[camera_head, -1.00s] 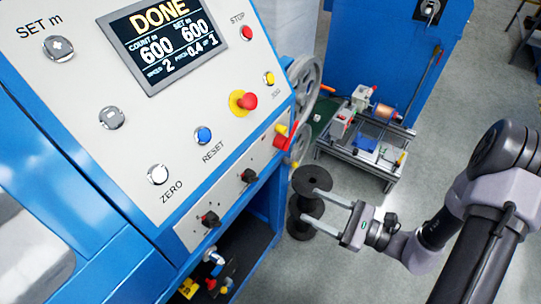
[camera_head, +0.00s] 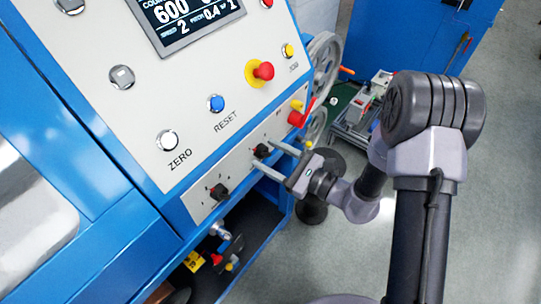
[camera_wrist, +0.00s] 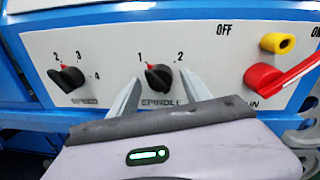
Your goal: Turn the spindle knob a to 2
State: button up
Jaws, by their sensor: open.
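The spindle knob (camera_wrist: 158,78) is a black knob with a red pointer on the grey panel, between the marks 1 and 2. In the wrist view its red pointer leans up-left, toward 1. It also shows in the head view (camera_head: 260,150). My gripper (camera_wrist: 160,80) is open, with one finger at the lower left of the knob and the other at its right. In the head view my gripper (camera_head: 267,154) reaches from the right to the panel, fingers at the knob. I cannot tell whether they touch it. The SPINDLE label is partly hidden by the gripper.
The speed knob (camera_wrist: 69,79) is close on the left. A red lever (camera_wrist: 277,83) and a yellow knob (camera_wrist: 277,43) are on the right. The emergency button (camera_head: 263,71) and the display (camera_head: 190,22) are above. A black spool (camera_head: 312,207) stands below my gripper.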

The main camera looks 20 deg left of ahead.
grip_shut()
jog(key=m+p, duration=0.2)
jog(key=m, duration=0.2)
jog(key=shift+m, duration=0.3)
jog(key=m+p, duration=0.2)
jog(key=m, duration=0.2)
jog(key=shift+m+t+p, duration=0.35)
jog(key=shift+m+t, duration=0.05)
jog(key=m+p, duration=0.2)
jog(key=m, duration=0.2)
jog(key=shift+s+m, duration=0.1)
jog(key=shift+m, duration=0.3)
jog(key=shift+f+m+t+p, duration=0.1)
jog(key=shift+m+t+p, duration=0.2)
jog(key=shift+m+p, duration=1.45)
jog(key=shift+m+b, duration=0.55)
jog(key=shift+m, duration=0.1)
